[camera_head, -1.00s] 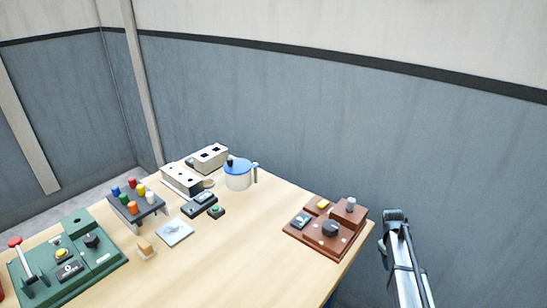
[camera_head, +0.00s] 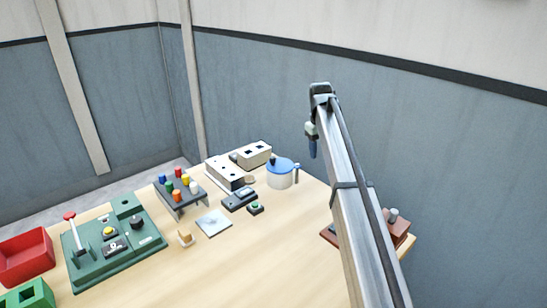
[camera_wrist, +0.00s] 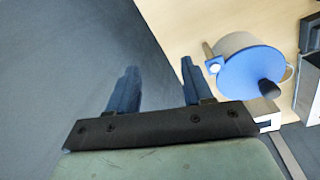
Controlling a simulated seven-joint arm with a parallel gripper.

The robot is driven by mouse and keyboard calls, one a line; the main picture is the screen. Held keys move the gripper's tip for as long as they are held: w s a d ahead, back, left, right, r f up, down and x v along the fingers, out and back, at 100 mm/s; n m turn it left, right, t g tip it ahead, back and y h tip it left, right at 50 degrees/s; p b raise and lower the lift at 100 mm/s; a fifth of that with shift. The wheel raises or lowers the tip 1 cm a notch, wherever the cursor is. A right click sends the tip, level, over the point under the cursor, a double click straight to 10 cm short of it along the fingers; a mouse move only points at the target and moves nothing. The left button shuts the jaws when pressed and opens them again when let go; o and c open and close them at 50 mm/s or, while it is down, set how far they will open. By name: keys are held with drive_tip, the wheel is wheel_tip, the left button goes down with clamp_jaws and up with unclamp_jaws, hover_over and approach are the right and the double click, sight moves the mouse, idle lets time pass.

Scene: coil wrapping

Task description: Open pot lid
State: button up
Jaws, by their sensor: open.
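The pot (camera_head: 281,180) is pale with a side handle and stands near the far edge of the wooden table. Its blue lid (camera_head: 284,164) with a dark knob (camera_head: 273,159) is on it. In the wrist view the blue lid (camera_wrist: 253,73), its dark knob (camera_wrist: 268,87) and the pot's pale wall (camera_wrist: 234,42) show at upper right. My gripper (camera_wrist: 158,82) is open and empty, its two blue fingers apart, left of the pot and over the grey background. In the head view my gripper (camera_head: 313,148) hangs above and to the right of the pot, apart from it.
Beige hole blocks (camera_head: 230,173) stand close left of the pot. A dark device (camera_head: 239,198) lies in front of it. A peg rack (camera_head: 180,196), green panel (camera_head: 115,246) and red bin (camera_head: 26,257) are farther left. A brown panel (camera_head: 398,232) sits partly behind my arm. The middle table is clear.

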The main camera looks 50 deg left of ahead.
wheel_tip(320, 180, up, 10)
drive_tip(key=n+g, duration=0.1)
hover_over(273, 157)
wheel_tip(273, 157, down, 14)
drive_tip(key=shift+r, duration=0.15)
clamp_jaws()
idle(0.3)
